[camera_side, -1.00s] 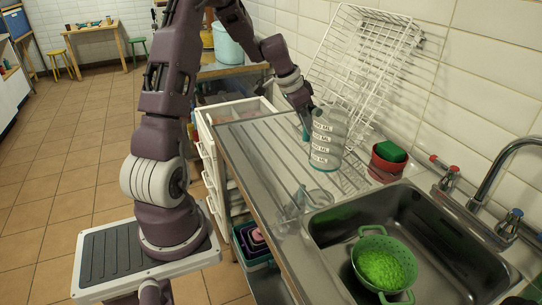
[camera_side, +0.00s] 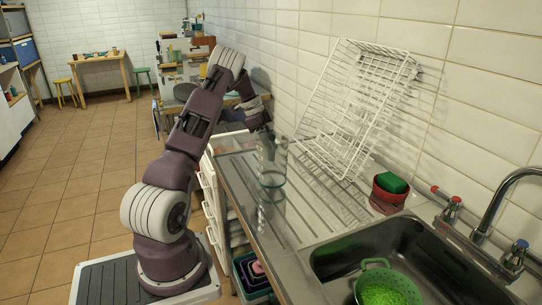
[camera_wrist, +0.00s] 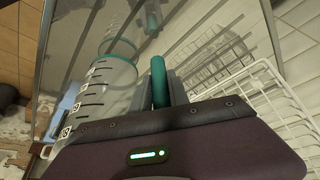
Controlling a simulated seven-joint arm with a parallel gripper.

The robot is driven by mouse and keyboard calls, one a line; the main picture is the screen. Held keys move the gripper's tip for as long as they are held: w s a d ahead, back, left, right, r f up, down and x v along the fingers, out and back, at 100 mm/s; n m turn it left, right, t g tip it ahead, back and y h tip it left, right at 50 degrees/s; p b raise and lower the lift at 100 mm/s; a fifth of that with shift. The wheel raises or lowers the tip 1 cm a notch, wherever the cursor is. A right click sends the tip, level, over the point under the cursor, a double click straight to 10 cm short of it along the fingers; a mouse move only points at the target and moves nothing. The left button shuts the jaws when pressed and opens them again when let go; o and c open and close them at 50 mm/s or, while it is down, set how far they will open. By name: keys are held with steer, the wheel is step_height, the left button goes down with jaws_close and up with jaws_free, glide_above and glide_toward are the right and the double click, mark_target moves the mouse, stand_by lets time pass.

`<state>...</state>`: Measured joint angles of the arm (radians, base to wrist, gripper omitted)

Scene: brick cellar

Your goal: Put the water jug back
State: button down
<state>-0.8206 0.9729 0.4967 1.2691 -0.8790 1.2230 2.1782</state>
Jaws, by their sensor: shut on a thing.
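The water jug (camera_side: 271,168) is clear with dark measuring marks and a teal handle. In the wrist view the clear jug body (camera_wrist: 108,78) is left of my gripper (camera_wrist: 160,88). The gripper is shut on the teal handle (camera_wrist: 158,76), which stands between its fingers. In the side view the fingers are hard to make out behind the jug.
A white wire rack (camera_side: 357,108) leans on the tiled wall right of the jug. A red pot with a green sponge (camera_side: 391,183) stands by the sink (camera_side: 422,246). A green colander (camera_side: 388,287) is in the sink. White drawers (camera_side: 209,190) stand beside the drainboard.

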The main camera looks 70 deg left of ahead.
steer(key=shift+f, duration=1.2)
steer(key=c, duration=1.3)
jaws_free()
steer(key=shift+o, duration=0.2)
